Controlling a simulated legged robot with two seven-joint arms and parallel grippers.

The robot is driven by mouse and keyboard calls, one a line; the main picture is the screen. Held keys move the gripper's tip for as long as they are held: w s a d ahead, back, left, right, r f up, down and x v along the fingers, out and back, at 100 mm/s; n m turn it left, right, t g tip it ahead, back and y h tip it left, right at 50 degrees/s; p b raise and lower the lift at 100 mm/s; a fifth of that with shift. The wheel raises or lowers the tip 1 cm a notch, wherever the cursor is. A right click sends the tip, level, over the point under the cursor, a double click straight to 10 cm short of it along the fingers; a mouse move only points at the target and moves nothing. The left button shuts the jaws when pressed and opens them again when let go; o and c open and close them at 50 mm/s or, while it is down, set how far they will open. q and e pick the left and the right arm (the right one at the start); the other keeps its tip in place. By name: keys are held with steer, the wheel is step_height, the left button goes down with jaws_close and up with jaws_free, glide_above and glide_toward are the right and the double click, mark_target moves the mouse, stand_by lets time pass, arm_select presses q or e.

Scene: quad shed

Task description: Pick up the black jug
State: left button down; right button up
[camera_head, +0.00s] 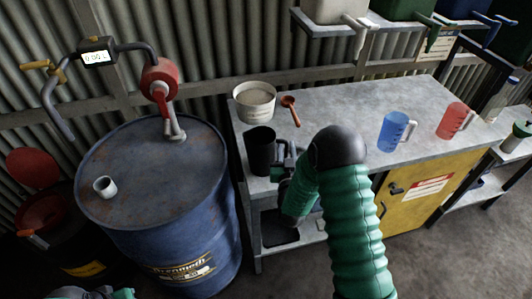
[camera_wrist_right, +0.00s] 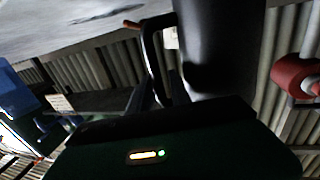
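The black jug (camera_head: 260,150) stands upright on the grey workbench, near its left end. In the right wrist view the jug (camera_wrist_right: 220,45) fills the upper middle, close to the camera, with a dark curved handle (camera_wrist_right: 150,50) on its left side. My right gripper (camera_head: 284,160) is at the jug's right side, by the handle. Its fingertips are dark and hard to separate from the handle, so I cannot tell whether they are closed on it. My left gripper (camera_head: 95,293) barely shows at the bottom left edge, far from the jug.
A white tub (camera_head: 255,102) and a red scoop (camera_head: 291,108) lie behind the jug. A blue jug (camera_head: 393,132) and a red jug (camera_head: 453,120) stand further right on the workbench (camera_head: 350,95). A blue drum (camera_head: 190,225) with a pump is at the left. A shelf hangs above.

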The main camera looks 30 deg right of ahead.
steer(key=shift+w+d+f, duration=0.15)
steer(key=shift+w+d, duration=0.35)
steer(key=shift+w+d+f, duration=0.15)
steer(key=shift+w+d, duration=0.3)
steer(key=shift+a+r, duration=0.2)
steer(key=shift+a, duration=0.35)
jaws_close()
steer(key=shift+s+d+f, duration=0.1)
steer(key=shift+d, duration=0.25)
steer(key=shift+a, duration=0.15)
